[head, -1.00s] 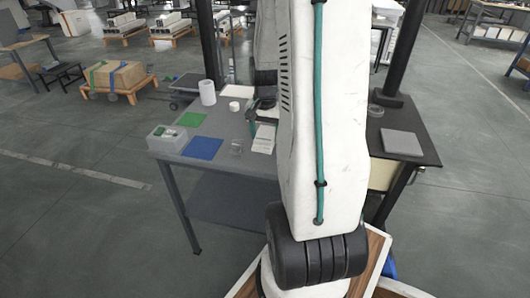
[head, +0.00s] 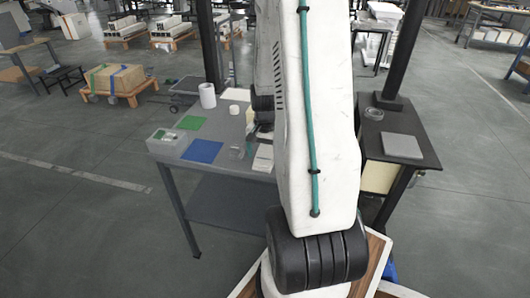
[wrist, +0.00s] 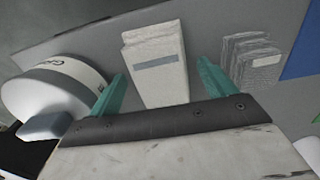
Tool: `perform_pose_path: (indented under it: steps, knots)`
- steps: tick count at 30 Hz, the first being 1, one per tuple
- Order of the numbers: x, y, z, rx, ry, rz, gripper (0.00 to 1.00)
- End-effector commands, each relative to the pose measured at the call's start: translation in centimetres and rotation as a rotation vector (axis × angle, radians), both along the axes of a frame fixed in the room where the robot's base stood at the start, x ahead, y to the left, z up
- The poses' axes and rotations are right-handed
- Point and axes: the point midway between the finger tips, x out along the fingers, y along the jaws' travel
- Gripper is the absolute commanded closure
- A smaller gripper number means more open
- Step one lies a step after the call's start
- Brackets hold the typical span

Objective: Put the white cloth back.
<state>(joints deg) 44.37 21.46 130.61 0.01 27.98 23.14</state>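The white cloth (head: 263,157), a folded pale pad, lies on the grey table near its front edge, beside my white arm. In the wrist view it shows as a white folded piece with a grey band (wrist: 155,68), lying beyond and between my fingers. My gripper (wrist: 162,88) has two green fingers spread apart, with a gap between each finger and the cloth, so it looks open and empty. In the head view my gripper (head: 252,134) is small and partly hidden by my arm, just behind the cloth.
A grey layered see-through item (wrist: 252,62) lies beside the cloth. A dark side table (head: 376,133) with a grey pad (head: 402,146) stands right.

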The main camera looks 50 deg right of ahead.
Motion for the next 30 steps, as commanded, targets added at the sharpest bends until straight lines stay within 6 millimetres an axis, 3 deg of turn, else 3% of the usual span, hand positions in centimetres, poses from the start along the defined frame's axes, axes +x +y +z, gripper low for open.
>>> perform_pose_path:
  steps: [11,24,30]
  knots:
    - [0.1,-0.1,0.8,-0.003,-0.003,0.0,0.17]
    - [0.1,-0.1,9.4,-0.004,-0.004,0.0,0.17]
    - [0.0,0.0,11.8,-0.001,-0.002,0.0,0.17]
